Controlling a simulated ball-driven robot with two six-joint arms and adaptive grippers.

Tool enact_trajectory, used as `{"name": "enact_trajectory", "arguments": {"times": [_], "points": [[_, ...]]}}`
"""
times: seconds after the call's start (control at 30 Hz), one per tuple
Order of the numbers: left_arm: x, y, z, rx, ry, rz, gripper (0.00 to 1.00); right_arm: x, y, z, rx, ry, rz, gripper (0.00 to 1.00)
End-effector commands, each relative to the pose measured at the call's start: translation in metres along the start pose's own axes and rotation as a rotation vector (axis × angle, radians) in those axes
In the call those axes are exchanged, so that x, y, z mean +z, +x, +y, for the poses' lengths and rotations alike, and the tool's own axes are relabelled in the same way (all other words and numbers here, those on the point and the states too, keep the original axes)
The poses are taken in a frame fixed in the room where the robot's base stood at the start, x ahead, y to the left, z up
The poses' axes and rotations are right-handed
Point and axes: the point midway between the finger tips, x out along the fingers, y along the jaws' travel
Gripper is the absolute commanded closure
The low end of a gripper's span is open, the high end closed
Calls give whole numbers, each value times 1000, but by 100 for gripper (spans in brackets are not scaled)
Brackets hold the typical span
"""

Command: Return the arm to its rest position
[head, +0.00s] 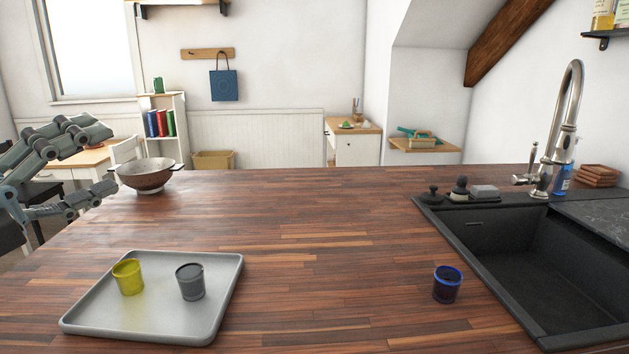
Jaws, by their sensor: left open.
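My left gripper (108,163) is at the left side of the head view, its fingers spread apart with nothing between them. It is in the air near the counter's left edge, in front of and left of a colander-like bowl (148,178). My right gripper does not show. A grey tray (150,323) lies at the front left of the wooden counter (330,240). A yellow cup (128,277) and a dark grey cup (190,282) stand upright on it. A dark blue cup (447,285) stands upright on the counter, left of the sink.
A black sink (520,260) with a tall metal faucet (566,120) fills the right side. A soap bottle (562,179) and small sink items (461,187) stand along its back rim. The middle of the counter is clear. A white chair (126,150) stands behind the left arm.

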Motion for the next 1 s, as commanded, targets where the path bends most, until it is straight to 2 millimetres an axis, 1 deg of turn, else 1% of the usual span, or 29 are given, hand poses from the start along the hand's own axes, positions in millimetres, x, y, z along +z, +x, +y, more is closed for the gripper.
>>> {"name": "enact_trajectory", "arguments": {"times": [0.03, 0.07, 0.1, 0.17, 0.2, 0.27, 0.3, 0.37, 0.4, 0.47, 0.5, 0.57, 0.6, 0.77, 0.8, 0.9, 0.97, 1.0], "points": [[18, -9, 9, 17, -184, -175, 34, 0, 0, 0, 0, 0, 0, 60], [28, -16, 18, 37, -293, -281, 34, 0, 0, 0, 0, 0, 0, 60], [39, -30, 35, 76, -437, -418, 34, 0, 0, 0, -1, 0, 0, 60], [44, -56, 67, 155, -652, -616, 34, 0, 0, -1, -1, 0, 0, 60], [40, -76, 90, 220, -790, -739, 34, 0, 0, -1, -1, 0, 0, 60], [24, -105, 122, 330, -974, -897, 34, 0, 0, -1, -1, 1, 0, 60], [9, -123, 138, 402, -1074, -979, 34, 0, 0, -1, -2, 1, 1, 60], [-15, -144, 156, 500, -1196, -1075, 34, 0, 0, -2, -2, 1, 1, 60], [-31, -156, 164, 563, -1263, -1127, 34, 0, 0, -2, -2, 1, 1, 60], [-55, -172, 173, 652, -1350, -1190, 34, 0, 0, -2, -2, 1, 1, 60], [-70, -182, 177, 708, -1402, -1225, 34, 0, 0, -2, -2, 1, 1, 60], [-93, -194, 181, 791, -1472, -1270, 34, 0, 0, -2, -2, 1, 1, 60], [-108, -202, 182, 846, -1515, -1296, 34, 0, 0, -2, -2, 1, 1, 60], [-163, -228, 176, 1059, -1657, -1369, 34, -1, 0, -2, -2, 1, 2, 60], [-171, -231, 186, 1089, -1667, -1380, 34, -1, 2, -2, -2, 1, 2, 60], [-177, -232, 229, 1096, -1655, -1392, 34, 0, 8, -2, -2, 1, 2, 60], [-183, -235, 253, 1103, -1653, -1400, 34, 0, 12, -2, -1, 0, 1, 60], [-187, -237, 270, 1108, -1651, -1405, 34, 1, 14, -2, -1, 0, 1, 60]]}}
